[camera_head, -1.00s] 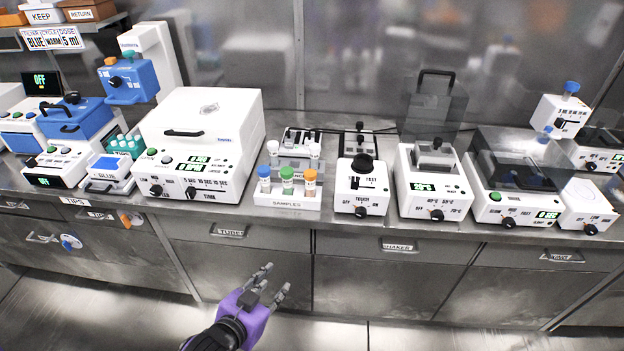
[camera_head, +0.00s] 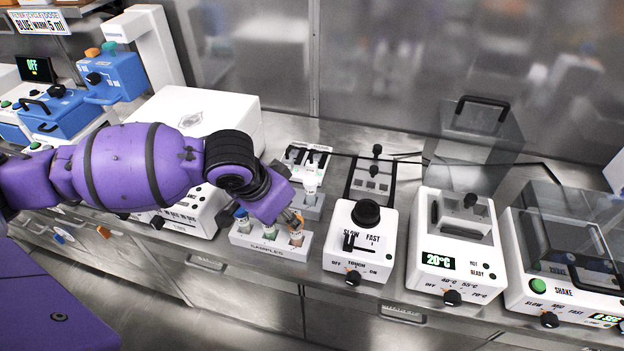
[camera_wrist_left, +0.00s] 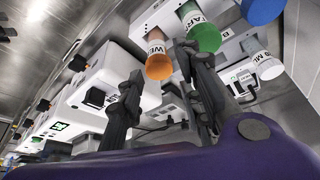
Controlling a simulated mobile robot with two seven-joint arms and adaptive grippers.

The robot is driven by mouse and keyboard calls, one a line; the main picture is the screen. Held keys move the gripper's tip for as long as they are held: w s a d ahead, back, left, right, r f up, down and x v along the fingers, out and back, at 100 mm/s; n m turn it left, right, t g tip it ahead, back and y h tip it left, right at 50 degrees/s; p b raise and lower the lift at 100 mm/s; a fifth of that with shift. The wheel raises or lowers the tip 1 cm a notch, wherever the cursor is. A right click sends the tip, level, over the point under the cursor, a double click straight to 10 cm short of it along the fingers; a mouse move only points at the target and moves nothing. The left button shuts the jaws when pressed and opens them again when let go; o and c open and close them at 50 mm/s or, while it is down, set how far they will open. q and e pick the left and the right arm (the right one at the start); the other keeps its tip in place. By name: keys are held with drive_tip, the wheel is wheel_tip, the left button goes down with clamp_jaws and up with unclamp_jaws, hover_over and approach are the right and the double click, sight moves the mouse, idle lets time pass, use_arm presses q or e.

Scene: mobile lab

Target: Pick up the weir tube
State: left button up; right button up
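The tube with the orange cap (camera_wrist_left: 158,66), lettered "WEI" as far as I can read, stands in the white SAMPLES rack (camera_head: 268,247). In the head view this tube (camera_head: 296,234) is partly covered by my left gripper (camera_head: 289,217). In the left wrist view the two dark fingers of the left gripper (camera_wrist_left: 157,58) are apart, one on each side of the orange cap. I cannot tell whether they touch it. The green-capped tube (camera_wrist_left: 204,33) and blue-capped tube (camera_wrist_left: 262,8) stand beside it in the rack. My right gripper is not in view.
A white-capped tube (camera_head: 310,184) stands in a second rack behind. The white TOUCH mixer (camera_head: 361,240) is close on the right, then the heater block (camera_head: 455,245) and shaker (camera_head: 565,270). The large white machine (camera_head: 205,112) lies behind my left arm.

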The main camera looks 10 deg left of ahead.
sight(296, 235)
use_arm(q)
wheel_tip(296, 235, down, 2)
drive_tip(key=shift+s+d+f, duration=0.1)
drive_tip(key=shift+d+f, duration=0.05)
drive_tip(key=shift+f, duration=0.05)
drive_tip(key=x, duration=0.4)
drive_tip(key=shift+w+d+r, duration=0.15)
drive_tip(key=shift+w+d, duration=0.1)
drive_tip(key=shift+w, duration=0.05)
drive_tip(key=shift+w+f, duration=0.15)
drive_tip(key=shift+f, duration=0.25)
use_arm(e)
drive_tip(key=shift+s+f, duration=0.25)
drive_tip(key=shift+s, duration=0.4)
use_arm(q)
drive_tip(key=c, duration=0.8)
clamp_jaws()
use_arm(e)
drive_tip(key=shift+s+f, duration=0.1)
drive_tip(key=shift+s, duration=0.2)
